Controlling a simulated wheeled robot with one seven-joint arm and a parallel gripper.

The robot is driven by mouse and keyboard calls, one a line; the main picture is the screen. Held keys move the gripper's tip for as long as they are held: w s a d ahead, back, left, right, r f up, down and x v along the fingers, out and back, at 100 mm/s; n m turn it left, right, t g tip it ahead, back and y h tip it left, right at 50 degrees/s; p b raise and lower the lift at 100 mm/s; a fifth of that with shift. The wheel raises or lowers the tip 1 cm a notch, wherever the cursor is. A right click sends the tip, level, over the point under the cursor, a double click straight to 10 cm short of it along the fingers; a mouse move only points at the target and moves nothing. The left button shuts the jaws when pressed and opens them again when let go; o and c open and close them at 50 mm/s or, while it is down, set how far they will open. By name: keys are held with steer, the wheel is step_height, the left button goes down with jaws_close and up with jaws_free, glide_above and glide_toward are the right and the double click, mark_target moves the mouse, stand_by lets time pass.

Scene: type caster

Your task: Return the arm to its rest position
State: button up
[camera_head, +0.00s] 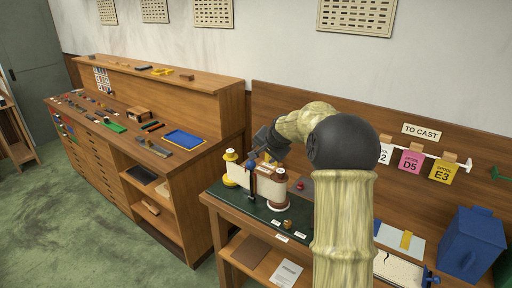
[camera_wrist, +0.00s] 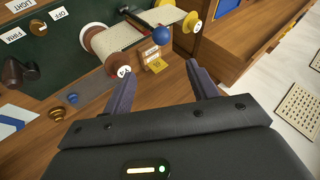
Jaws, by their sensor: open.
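My arm (camera_head: 343,215) rises at the right of the head view and bends left over the bench. My gripper (camera_wrist: 158,88) shows in the wrist view with its two dark fingers apart and nothing between them. In the head view the gripper (camera_head: 262,142) is partly hidden by the wrist, near the paper-roll machine (camera_head: 270,187).
A wooden cabinet (camera_head: 160,180) with a blue tray (camera_head: 184,139) stands to the left. A blue box (camera_head: 470,243) stands at the bench's right end. Coloured cards hang under the TO CAST sign (camera_head: 421,131). Green floor (camera_head: 95,230) is clear at lower left.

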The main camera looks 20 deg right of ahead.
steer(key=s+a+f+n+g, duration=0.2)
steer(key=s+a+f+n, duration=0.1)
steer(key=s, duration=0.8)
steer(key=s+a+f+n+g, duration=0.2)
steer(key=s+a+f+n, duration=0.1)
steer(key=s, duration=0.9)
steer(key=s+a+f+n+g, duration=0.2)
steer(key=s+a+f+n, duration=0.2)
steer(key=s+a, duration=0.3)
steer(key=s, duration=0.5)
steer(key=shift+s, duration=0.2)
steer(key=shift+f, duration=0.1)
